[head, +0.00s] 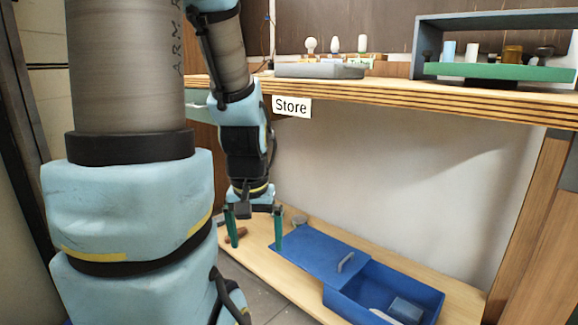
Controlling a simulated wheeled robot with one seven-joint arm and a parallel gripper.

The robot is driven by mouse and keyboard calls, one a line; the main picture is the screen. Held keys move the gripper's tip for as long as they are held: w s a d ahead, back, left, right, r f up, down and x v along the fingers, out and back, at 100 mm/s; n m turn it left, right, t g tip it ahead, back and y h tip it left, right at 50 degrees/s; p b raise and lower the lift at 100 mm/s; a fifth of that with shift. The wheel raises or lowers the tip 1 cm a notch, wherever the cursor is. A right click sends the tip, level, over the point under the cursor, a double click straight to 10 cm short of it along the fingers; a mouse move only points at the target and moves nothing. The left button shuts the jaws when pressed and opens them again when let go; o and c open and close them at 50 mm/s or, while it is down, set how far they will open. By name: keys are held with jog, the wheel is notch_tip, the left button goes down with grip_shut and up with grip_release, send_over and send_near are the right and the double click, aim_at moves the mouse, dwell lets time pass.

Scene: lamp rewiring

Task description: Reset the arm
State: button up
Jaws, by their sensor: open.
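My gripper (255,229) hangs pointing down at the end of my arm. Its two green fingers are apart with nothing held between them. It is above the left part of the low wooden shelf, left of the blue box (385,292). The box's blue lid (318,249) is slid to the left, and its grey handle (346,262) shows near the right edge. The box's right part is open, with a grey-blue block (405,309) and a pale item inside. My arm covers much of the left side of the view.
A workbench (400,90) with a "Store" sign (291,106) overhangs the shelf. On it are a grey tray (318,71), several bulbs (335,44) and a rack with a green base (500,71). A small brown item (236,237) lies by the left finger. A wooden leg (530,220) stands right.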

notch_tip(320, 180, up, 33)
jog(key=p, duration=3.1)
jog(key=shift+c, duration=0.3)
